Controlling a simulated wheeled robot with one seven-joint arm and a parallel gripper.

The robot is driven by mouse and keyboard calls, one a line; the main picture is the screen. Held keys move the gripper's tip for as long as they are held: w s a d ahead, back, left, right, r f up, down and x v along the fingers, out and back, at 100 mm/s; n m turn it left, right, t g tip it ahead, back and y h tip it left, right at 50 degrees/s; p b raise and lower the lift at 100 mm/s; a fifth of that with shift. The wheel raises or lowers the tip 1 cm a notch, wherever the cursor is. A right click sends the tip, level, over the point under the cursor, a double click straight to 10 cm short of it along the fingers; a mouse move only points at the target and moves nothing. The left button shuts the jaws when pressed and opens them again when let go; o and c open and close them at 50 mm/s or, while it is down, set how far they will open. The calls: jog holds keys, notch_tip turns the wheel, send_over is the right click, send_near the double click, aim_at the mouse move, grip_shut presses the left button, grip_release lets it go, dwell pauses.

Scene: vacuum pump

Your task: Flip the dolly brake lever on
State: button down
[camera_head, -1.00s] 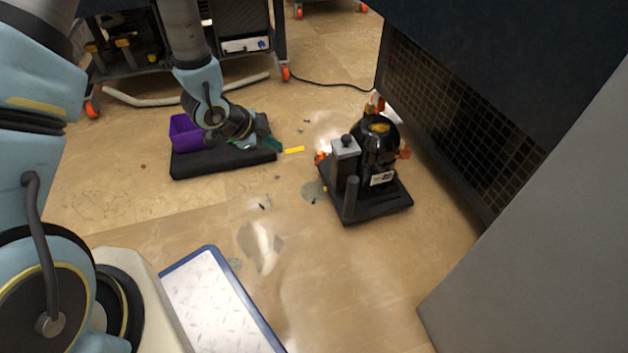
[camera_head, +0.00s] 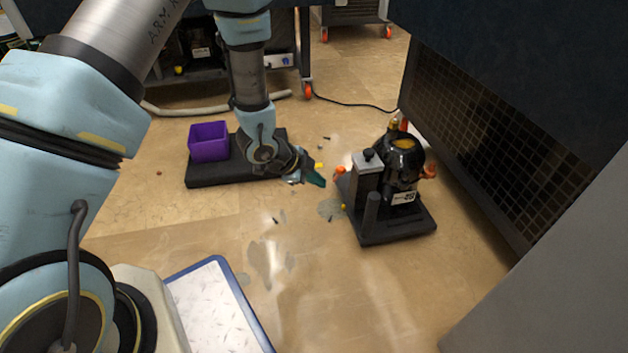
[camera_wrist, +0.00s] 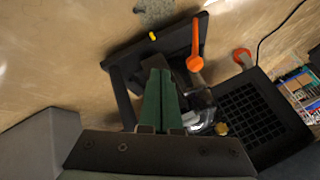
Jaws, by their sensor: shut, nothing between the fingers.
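The vacuum pump (camera_head: 402,160) stands on a black dolly (camera_head: 400,231) on the floor, right of centre in the head view. An orange lever (camera_wrist: 198,38) points up from the dolly's side in the wrist view. A small yellow tab (camera_wrist: 152,36) sits at the dolly's edge; it also shows in the head view (camera_head: 344,207). I cannot tell for sure which is the brake lever. My gripper (camera_head: 321,182) is left of the pump, its green fingers (camera_wrist: 160,75) shut and empty. In the wrist view they overlap the dolly; contact cannot be seen.
A purple bin (camera_head: 209,142) stands on a black platform (camera_head: 215,175) behind and left of my gripper. A dark cabinet with a grille (camera_head: 470,140) is close on the pump's right. A blue-edged white panel (camera_head: 215,305) is in front. Floor between is mostly clear.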

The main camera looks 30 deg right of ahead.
aim_at(337, 176)
jog(key=w+d+f+b, duration=0.2)
jog(key=d+f+b, duration=0.1)
jog(key=d, duration=0.3)
jog(key=shift+d+f+b, duration=0.15)
jog(key=shift+d+b, duration=0.1)
jog(key=shift+b, duration=0.05)
